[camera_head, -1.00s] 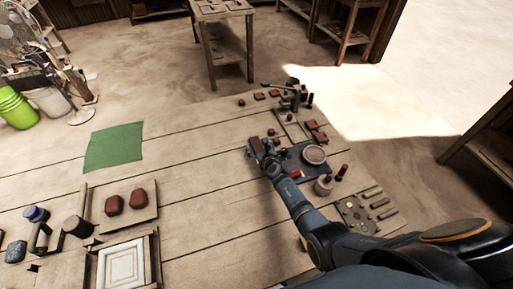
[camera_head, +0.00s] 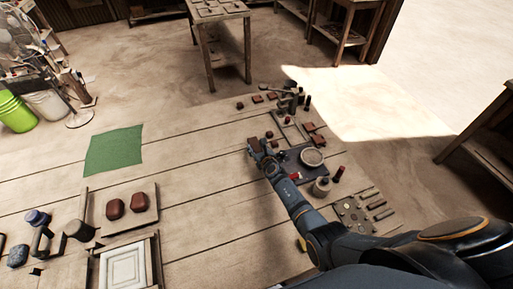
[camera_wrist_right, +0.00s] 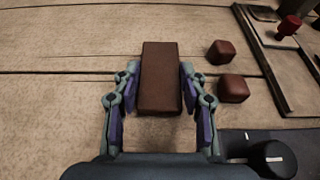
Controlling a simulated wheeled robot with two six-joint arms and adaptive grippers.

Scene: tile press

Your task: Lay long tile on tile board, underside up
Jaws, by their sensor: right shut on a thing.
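My right gripper (camera_head: 256,149) is shut on a long brown tile (camera_head: 253,143), over the table to the left of the dark mat. In the right wrist view the tile (camera_wrist_right: 159,78) is a smooth rectangular block between the two fingers (camera_wrist_right: 157,85), long side pointing away from the wrist. A plain broad face shows; I cannot tell whether it is the underside. Two small brown blocks (camera_wrist_right: 220,52) (camera_wrist_right: 233,88) lie just right of it on the wood. I cannot tell for sure which surface is the tile board. My left gripper is not in view.
A dark mat (camera_head: 293,172) with a round pale dish (camera_head: 312,157) lies right of the gripper. A wooden board (camera_head: 130,224) with two brown lumps and a green cloth (camera_head: 114,150) lie left. Middle planks are clear.

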